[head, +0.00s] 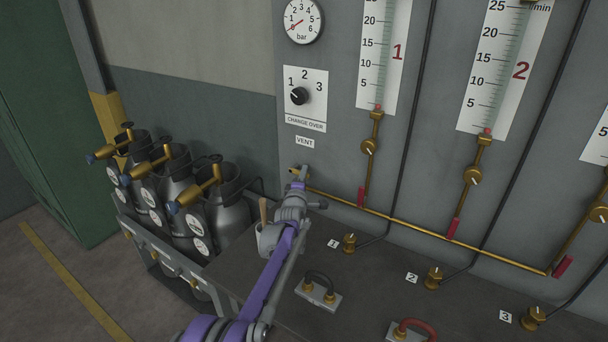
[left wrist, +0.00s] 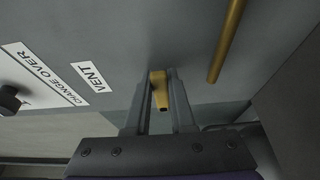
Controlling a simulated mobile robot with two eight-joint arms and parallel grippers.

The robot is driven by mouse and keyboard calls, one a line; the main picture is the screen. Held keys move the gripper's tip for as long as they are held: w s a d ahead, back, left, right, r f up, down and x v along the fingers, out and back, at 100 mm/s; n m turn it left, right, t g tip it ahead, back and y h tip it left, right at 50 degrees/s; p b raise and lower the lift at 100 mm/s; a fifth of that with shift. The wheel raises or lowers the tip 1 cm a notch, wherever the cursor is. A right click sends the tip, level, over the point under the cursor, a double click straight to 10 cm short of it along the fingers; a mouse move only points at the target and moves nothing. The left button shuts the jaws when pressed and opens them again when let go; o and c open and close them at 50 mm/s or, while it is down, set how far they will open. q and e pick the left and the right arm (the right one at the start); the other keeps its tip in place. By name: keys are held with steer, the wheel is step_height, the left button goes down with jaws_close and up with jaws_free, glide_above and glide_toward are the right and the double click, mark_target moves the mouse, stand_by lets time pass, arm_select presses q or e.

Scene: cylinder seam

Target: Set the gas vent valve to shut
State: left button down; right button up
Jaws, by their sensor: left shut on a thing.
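The gas vent valve (head: 299,170) is a small brass fitting on the grey panel, below the VENT label (head: 305,142), at the left end of a brass pipe (head: 400,222). My left gripper (head: 298,186) is at it, reaching up from the lower left. In the left wrist view the two fingers are shut on a brass part of the vent valve (left wrist: 159,88), one finger on each side. My gripper hides much of the valve in the head view, so its setting cannot be read. My right gripper is in neither view.
A CHANGE OVER knob (head: 299,96) and a bar gauge (head: 302,20) are above. Flow tubes (head: 384,50) with brass valves stand to the right. Gas cylinders (head: 180,190) stand in a rack at left. Numbered brass knobs (head: 349,243) and a dark handle (head: 319,284) stick up from the bench.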

arm_select(q)
steer(key=c, duration=0.8)
jaws_free()
steer(key=shift+o, duration=0.2)
steer(key=b+v, duration=0.2)
steer(key=v, duration=0.8)
steer(key=shift+s+a, duration=0.2)
steer(key=shift+s, duration=0.15)
